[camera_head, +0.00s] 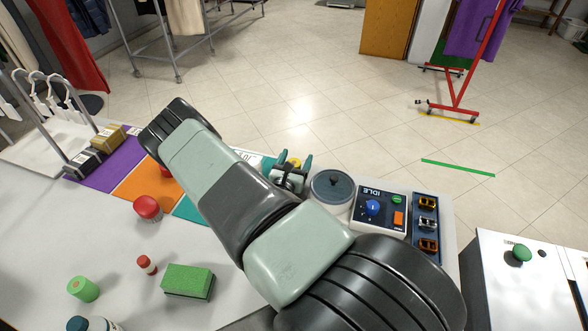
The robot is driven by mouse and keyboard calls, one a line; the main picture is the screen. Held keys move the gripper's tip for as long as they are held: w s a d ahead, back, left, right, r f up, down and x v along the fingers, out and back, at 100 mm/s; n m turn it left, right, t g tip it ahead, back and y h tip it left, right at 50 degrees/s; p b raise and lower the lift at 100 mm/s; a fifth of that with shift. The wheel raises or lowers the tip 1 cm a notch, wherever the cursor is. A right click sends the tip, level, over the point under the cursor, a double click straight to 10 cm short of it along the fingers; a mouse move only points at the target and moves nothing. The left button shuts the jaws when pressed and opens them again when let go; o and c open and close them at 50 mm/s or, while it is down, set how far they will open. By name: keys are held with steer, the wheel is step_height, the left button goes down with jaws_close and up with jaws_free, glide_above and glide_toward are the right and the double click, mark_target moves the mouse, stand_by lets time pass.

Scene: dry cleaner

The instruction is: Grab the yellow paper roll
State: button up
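My gripper (295,160) is at the far side of the counter, left of the round grey disc, with its two green fingertips spread apart. A small yellow thing (294,163) shows between the fingertips. It may be the yellow paper roll, but most of it is hidden by my gripper, so its shape is unclear. I see no clear contact between the fingers and it.
A control panel (381,209) and a blue tray (427,226) with several small clips stand right of the disc (333,187). A red cylinder (148,208), green block (187,281), green roll (83,288) and small red-capped bottle (147,265) stand left of my arm.

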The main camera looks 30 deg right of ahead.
steer(key=c, duration=0.9)
steer(key=shift+c, duration=0.3)
steer(key=shift+r, duration=0.1)
